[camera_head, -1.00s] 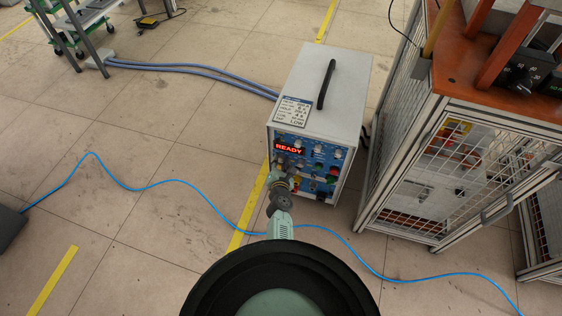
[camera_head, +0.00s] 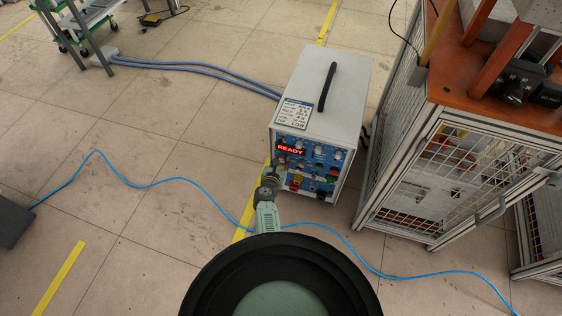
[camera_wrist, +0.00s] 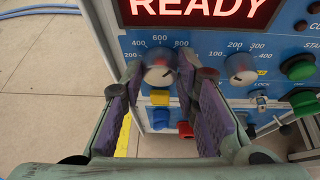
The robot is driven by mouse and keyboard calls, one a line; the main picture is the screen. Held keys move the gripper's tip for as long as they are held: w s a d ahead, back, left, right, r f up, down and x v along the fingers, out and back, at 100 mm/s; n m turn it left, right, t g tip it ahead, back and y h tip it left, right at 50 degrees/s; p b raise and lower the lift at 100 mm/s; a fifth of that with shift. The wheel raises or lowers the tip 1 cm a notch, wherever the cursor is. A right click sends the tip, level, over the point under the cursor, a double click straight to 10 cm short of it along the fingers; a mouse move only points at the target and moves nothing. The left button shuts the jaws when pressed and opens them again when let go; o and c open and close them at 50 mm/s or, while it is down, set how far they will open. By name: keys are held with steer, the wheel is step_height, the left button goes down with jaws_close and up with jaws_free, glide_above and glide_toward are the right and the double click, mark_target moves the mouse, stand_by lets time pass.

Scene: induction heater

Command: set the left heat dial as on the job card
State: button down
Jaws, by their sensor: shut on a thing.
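The induction heater (camera_head: 318,90) is a light grey box with a blue front panel and a lit red READY display (camera_wrist: 197,9). The left heat dial (camera_wrist: 158,73) is a round grey knob below the display, with 400, 600 and 800 readable around it. My gripper (camera_wrist: 160,80) has one finger on each side of this dial and is shut on it. Its exact pointer setting is hard to read. The job card (camera_head: 294,114) lies on the heater's top front edge; LOW shows on its last line, other lines too small to read. My gripper also shows in the head view (camera_head: 272,174).
A second dial (camera_wrist: 240,69) marked 200 to 400 sits to the right, with green buttons (camera_wrist: 300,68) beyond. A yellow part (camera_wrist: 160,98) and a red part (camera_wrist: 186,129) sit below the left dial. A caged workbench (camera_head: 440,170) stands right; a blue cable (camera_head: 180,180) crosses the floor.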

stand_by(0.3)
steer(key=c, duration=1.2)
jaws_free()
steer(key=shift+c, duration=0.2)
steer(key=v, duration=1.2)
